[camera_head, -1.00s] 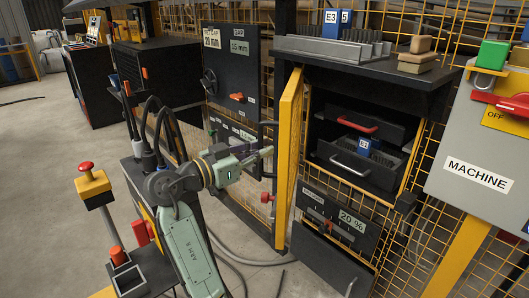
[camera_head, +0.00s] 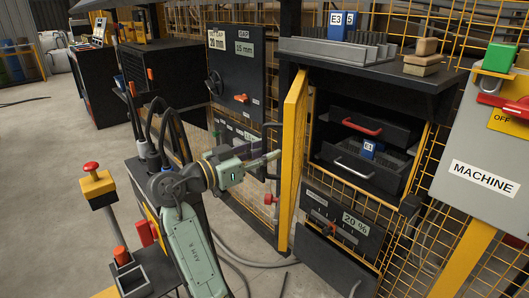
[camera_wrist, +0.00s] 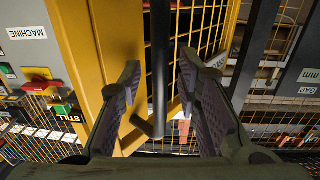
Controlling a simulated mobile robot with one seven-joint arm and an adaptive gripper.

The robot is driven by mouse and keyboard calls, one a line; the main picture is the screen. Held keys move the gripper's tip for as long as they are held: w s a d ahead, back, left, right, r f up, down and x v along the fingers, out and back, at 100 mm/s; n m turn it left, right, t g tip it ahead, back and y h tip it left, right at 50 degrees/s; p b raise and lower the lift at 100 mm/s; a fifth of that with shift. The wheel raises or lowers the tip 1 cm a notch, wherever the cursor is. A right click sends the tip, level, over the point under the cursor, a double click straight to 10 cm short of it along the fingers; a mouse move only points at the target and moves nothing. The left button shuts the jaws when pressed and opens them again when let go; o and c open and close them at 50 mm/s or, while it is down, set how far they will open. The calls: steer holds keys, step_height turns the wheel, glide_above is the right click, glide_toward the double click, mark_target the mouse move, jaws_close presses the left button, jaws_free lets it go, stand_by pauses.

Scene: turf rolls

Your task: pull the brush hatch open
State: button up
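The hatch (camera_head: 293,160) is a yellow-framed mesh door on the cabinet front. It stands swung out, edge-on in the head view, with the cabinet opening uncovered to its right. In the wrist view, its yellow frame (camera_wrist: 110,45) fills the left and the mesh shows behind. A dark bar handle (camera_wrist: 160,65) on it runs between my fingers. My gripper (camera_wrist: 158,85) is open, one finger on each side of the bar, with visible gaps. In the head view, my gripper (camera_head: 268,160) is at the left face of the hatch; contact is unclear.
Inside the cabinet are dark drawers, one with a red handle (camera_head: 362,127). A dial panel marked 20 % (camera_head: 342,220) is below. A grey MACHINE box (camera_head: 480,140) stands right. A black panel with knobs (camera_head: 236,75) stands behind my gripper. Cables lie on the floor.

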steer(key=v, duration=1.2)
steer(key=shift+d, duration=0.1)
steer(key=shift+c, duration=0.3)
